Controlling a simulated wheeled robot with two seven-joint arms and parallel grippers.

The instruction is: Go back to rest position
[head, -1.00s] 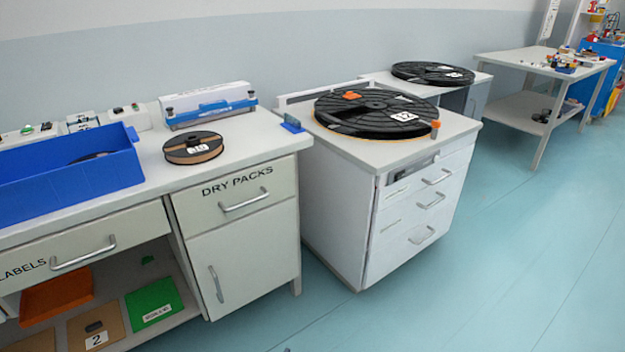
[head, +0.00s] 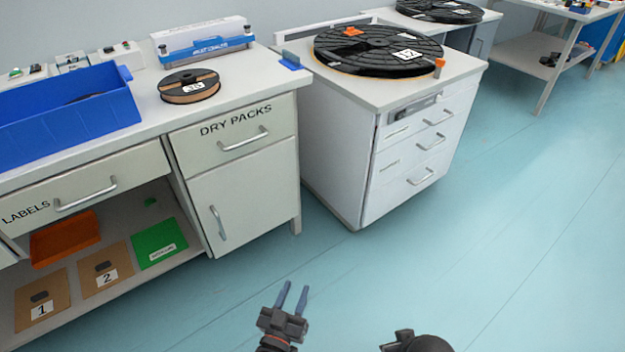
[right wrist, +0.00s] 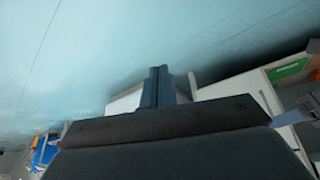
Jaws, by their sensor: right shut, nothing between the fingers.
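My left gripper (head: 295,286) shows at the bottom middle of the head view. Its two blue-grey fingers are apart with nothing between them, over the bare floor in front of the workbench. My right gripper (right wrist: 158,69) shows in the right wrist view. Its fingers are together and hold nothing. In the head view only a dark part of my right arm shows at the bottom edge, and the right fingers are out of sight there.
A workbench (head: 150,146) at the left bears a blue bin (head: 70,130), a small reel (head: 190,86) and a sealer (head: 205,42). A drawer cabinet (head: 345,150) bears a large black reel (head: 375,52). The blue-green floor (head: 480,230) is clear at the right.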

